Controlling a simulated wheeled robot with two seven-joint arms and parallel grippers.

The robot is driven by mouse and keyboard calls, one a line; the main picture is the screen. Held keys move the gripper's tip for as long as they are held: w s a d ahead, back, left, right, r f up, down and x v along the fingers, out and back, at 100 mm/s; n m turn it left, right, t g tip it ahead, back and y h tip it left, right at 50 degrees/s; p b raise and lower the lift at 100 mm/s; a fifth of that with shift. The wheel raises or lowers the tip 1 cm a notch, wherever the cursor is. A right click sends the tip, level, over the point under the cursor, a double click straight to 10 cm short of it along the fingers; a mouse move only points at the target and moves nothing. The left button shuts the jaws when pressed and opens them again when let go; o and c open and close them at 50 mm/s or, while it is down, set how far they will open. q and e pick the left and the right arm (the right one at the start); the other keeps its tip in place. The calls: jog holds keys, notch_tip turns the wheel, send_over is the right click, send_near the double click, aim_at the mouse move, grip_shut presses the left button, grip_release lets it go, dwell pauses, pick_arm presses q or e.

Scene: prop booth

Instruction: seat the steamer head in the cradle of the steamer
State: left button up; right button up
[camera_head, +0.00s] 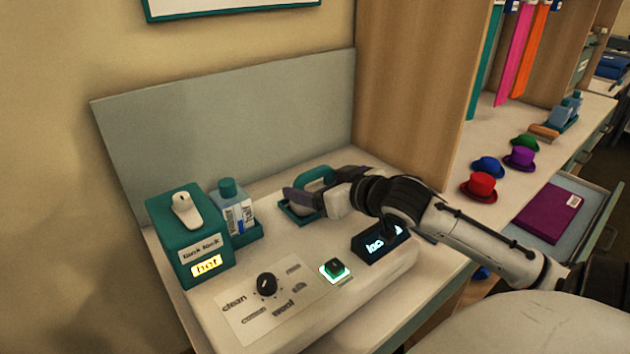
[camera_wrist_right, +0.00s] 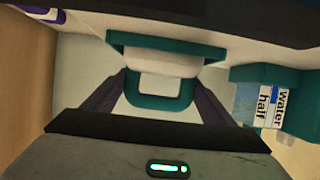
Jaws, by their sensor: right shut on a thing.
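The steamer head (camera_head: 318,175) has a teal loop handle and a pale body. It is at the back of the white steamer top in the head view. In the right wrist view its handle (camera_wrist_right: 160,103) is between the two dark fingers. My right gripper (camera_head: 308,197) is shut on it. The teal cradle (camera_head: 289,213) shows as a rim just under the head. The pale body is at a teal band in the wrist view, but I cannot tell whether it rests fully down. My left gripper is not in view.
A teal box (camera_head: 166,232) marked "tank lock" and "hot" stands at left, beside a water bottle (camera_head: 238,214). Several hats are on the right counter above an open drawer (camera_head: 590,226).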

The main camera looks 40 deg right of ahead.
dwell(0.3)
jog(key=o, duration=1.5)
jog(key=shift+f, duration=0.15)
jog(key=p+v, duration=0.1)
jog(key=v, duration=0.9)
jog(key=shift+s+r, duration=0.15)
jog(key=shift+r, duration=0.1)
